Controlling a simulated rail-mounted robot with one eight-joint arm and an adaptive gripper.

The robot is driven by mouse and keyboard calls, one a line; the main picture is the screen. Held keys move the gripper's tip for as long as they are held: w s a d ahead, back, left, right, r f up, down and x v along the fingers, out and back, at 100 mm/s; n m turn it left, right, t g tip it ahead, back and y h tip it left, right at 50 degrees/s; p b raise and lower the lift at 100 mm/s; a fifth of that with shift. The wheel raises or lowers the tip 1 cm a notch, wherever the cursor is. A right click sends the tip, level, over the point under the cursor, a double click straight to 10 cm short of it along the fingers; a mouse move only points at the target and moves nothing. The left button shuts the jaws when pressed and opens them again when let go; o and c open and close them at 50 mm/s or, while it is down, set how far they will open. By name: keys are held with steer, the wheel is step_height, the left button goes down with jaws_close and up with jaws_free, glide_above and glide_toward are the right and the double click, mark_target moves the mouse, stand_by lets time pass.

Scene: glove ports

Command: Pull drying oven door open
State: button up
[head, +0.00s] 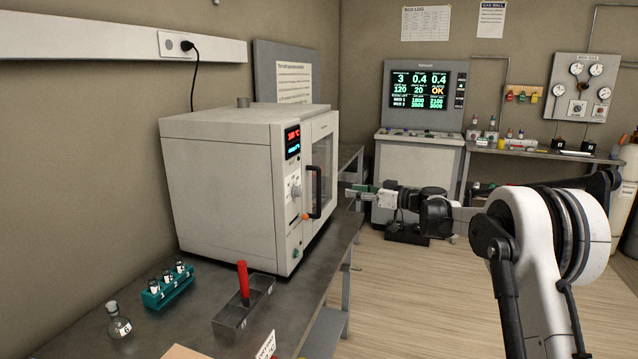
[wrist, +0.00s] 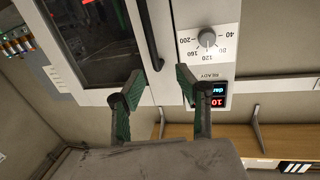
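The drying oven (head: 225,175) is a white box on the bench at the left in the head view. Its windowed door (head: 329,140) looks closed, and the window also shows in the wrist view (wrist: 90,40). The door's black upright handle (head: 315,192) is beside the control panel. My gripper (head: 350,193) is to the right of the handle, pointing at it. In the wrist view, my gripper (wrist: 158,82) has its two green, dark-tipped fingers apart. The handle (wrist: 149,35) shows between and beyond the fingertips. I see no contact with it.
A teal vial rack (head: 168,285), a flask (head: 119,322) and a grey tray with a red-handled tool (head: 243,283) are on the bench (head: 205,300) before the oven. A console (head: 418,150) stands behind. The floor (head: 400,290) right of the bench is clear.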

steer(key=w+x, duration=0.1)
steer(key=x, duration=1.3)
steer(key=shift+w+f+y, duration=0.15)
steer(key=shift+w+y, duration=0.15)
steer(key=shift+w, duration=0.2)
steer(key=shift+d, duration=0.1)
steer(key=shift+c, duration=0.5)
jaws_close()
